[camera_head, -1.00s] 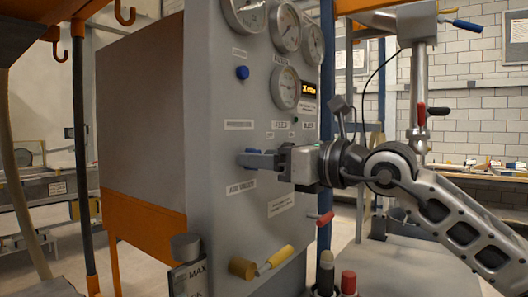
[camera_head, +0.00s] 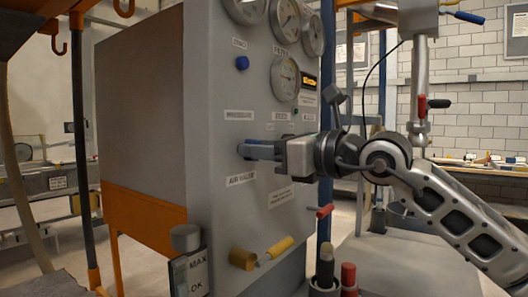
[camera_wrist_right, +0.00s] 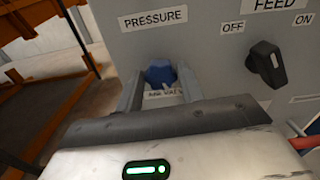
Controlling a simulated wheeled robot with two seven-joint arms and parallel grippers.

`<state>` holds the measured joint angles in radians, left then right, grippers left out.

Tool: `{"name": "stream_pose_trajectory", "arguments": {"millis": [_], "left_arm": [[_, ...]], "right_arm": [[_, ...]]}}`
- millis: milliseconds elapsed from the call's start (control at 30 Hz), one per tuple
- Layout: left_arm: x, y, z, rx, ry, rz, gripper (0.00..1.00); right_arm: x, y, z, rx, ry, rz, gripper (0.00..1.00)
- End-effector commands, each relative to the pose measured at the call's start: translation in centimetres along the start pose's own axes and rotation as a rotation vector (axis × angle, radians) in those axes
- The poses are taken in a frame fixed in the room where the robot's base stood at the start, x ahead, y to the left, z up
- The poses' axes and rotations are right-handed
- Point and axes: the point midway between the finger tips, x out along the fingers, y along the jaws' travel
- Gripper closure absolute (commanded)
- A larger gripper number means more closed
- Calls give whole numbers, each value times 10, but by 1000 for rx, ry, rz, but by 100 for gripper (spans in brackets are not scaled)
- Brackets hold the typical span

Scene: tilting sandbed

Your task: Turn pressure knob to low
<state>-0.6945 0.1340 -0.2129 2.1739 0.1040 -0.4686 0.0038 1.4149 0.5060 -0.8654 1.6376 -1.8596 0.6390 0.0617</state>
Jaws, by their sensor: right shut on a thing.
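The blue pressure knob (camera_wrist_right: 160,73) sits on the grey panel (camera_head: 222,210), below the PRESSURE label (camera_wrist_right: 153,19) and above the AIR VALVE label, which is partly hidden in the right wrist view. My right gripper (camera_head: 246,150) reaches the panel from the right, and its fingers are shut on the knob, one on each side. In the head view the fingers mostly cover the knob. Its exact turn angle is hard to tell. My left gripper is not in view.
A black FEED switch (camera_wrist_right: 266,62) stands right of the knob. Gauges (camera_head: 286,78) and a blue button (camera_head: 242,63) are above. Yellow (camera_head: 275,247) and red (camera_head: 320,211) handles stick out below. A grey cylinder (camera_head: 185,237) stands at the panel's lower left.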

Motion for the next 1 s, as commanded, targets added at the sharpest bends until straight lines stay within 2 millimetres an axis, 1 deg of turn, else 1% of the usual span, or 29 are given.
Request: {"name": "stream_pose_trajectory", "arguments": {"millis": [100, 267, 1000], "left_arm": [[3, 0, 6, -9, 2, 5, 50], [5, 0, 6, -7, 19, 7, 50], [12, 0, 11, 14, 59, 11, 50]], "right_arm": [[0, 1, -2, -73, -1, 0, 85], [0, 2, -3, -207, -1, 1, 85], [0, 4, -3, -909, 0, 1, 85]]}}
